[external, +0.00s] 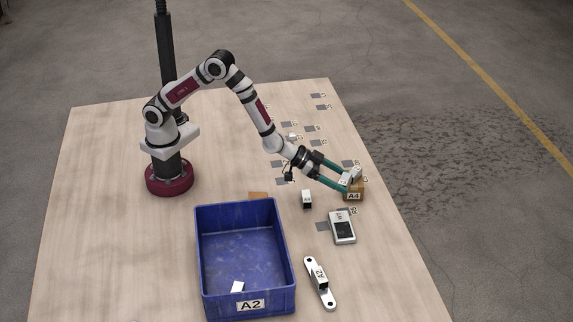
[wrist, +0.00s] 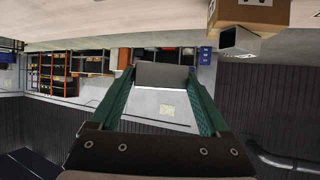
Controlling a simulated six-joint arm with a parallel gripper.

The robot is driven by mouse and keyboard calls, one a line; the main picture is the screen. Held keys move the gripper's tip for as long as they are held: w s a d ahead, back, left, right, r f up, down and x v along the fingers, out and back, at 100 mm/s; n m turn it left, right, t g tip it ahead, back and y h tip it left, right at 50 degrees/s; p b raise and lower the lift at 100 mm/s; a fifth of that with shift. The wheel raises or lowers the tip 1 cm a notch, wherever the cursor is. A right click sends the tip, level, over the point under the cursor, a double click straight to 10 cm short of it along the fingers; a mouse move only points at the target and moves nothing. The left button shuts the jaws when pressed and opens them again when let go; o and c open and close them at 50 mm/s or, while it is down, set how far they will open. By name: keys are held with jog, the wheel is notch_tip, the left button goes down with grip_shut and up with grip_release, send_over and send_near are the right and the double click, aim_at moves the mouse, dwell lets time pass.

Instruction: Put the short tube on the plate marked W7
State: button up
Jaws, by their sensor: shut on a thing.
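My gripper (external: 345,183) is shut on a grey metal piece (wrist: 164,75), which spans between its green fingertips in the wrist view. Only a plain face of it shows, so I cannot tell for sure that it is the short tube. The gripper is at the right of the table, close to the brown box marked A4 (external: 354,195). A square tube (wrist: 240,43) is against that box in the wrist view. Several small grey plates with tags lie beyond the gripper, such as one plate (external: 287,125); I cannot read which is W7.
A blue bin marked A2 (external: 203,270) stands at the front. A small pale block with a dark face (external: 307,198), a grey device (external: 342,228) and a flat bracket (external: 326,297) lie right of it. A small white piece (external: 293,137) is among the plates. The left of the table is clear.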

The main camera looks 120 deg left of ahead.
jog(key=m+h, duration=0.2)
send_over(338, 224)
jog(key=shift+t, duration=0.4)
notch_tip(338, 224, down, 10)
jog(key=shift+r, duration=0.1)
jog(key=o, duration=1.2)
jog(key=shift+f, duration=0.2)
jog(key=shift+o, duration=0.2)
jog(key=shift+r, duration=0.1)
jog(key=v, duration=1.2)
jog(key=shift+a+r, duration=0.1)
